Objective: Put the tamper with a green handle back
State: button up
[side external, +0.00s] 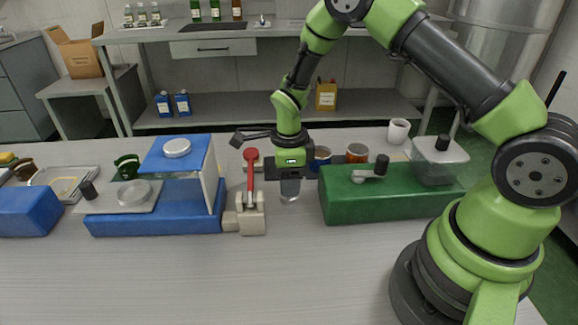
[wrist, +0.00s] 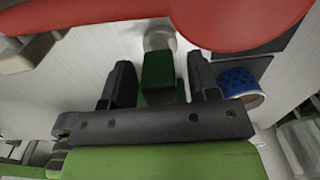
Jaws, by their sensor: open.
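The tamper shows in the wrist view as a dark green handle (wrist: 160,78) with a round grey metal end (wrist: 158,36) beyond it. The handle lies between the two black fingers of my gripper (wrist: 162,82), with a visible gap on each side. In the side view, my gripper (side external: 290,174) points down over the middle of the table. A short grey cylinder (side external: 290,190), apparently the tamper's metal end, shows just below it; the handle is hidden there by the gripper. I cannot tell whether the cylinder touches the table.
A press with a red lever (side external: 250,176) stands close left of my gripper; red fills the wrist view's top. A green machine (side external: 390,198) stands right, a blue machine (side external: 150,222) left. A blue-patterned cup (wrist: 240,86) is near. The table front (side external: 200,280) is clear.

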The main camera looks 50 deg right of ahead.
jog(key=s+a+r+n+t, duration=0.15)
jog(key=s+r+n, duration=0.3)
jog(key=r, duration=0.75)
jog(key=s+a+r+n+t, duration=0.1)
jog(key=s+r+n+t, duration=0.3)
jog(key=r, duration=0.8)
jog(key=s+r+n+t+y, duration=0.1)
jog(key=s+n, duration=0.4)
jog(key=n, duration=0.2)
jog(key=s+a+r+n+y, duration=0.1)
jog(key=s+r+n, duration=0.1)
jog(key=s+n, duration=0.4)
jog(key=shift+a+r+n+t, duration=0.25)
jog(key=shift+a+n+t, duration=0.1)
jog(key=shift+n, duration=0.4)
